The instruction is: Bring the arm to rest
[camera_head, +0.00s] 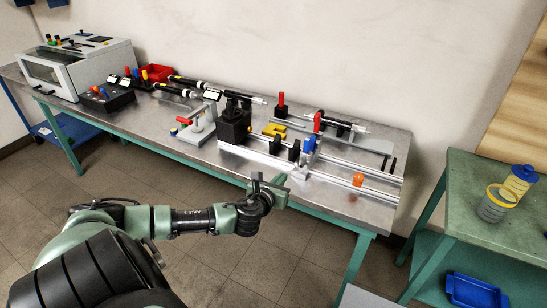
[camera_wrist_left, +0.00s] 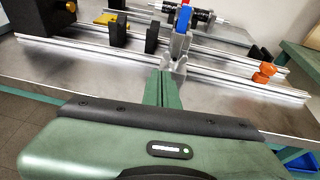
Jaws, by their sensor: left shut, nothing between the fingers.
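My left arm comes in from the lower left in the head view. Its green gripper (camera_head: 283,190) is shut and empty, at the front edge of the metal-topped workbench (camera_head: 335,192). In the left wrist view the shut fingers (camera_wrist_left: 160,88) point toward a grey clamp with a blue top (camera_wrist_left: 182,38) on the rails. I cannot tell the exact gap between the fingertips and the clamp. My right gripper is not in view.
Aluminium rails (camera_head: 345,178) carry black blocks along the bench front. An orange knob (camera_head: 358,180) stands near their right end. A grey machine (camera_head: 85,68) and red bin (camera_head: 157,72) stand at left. Open floor lies before the bench.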

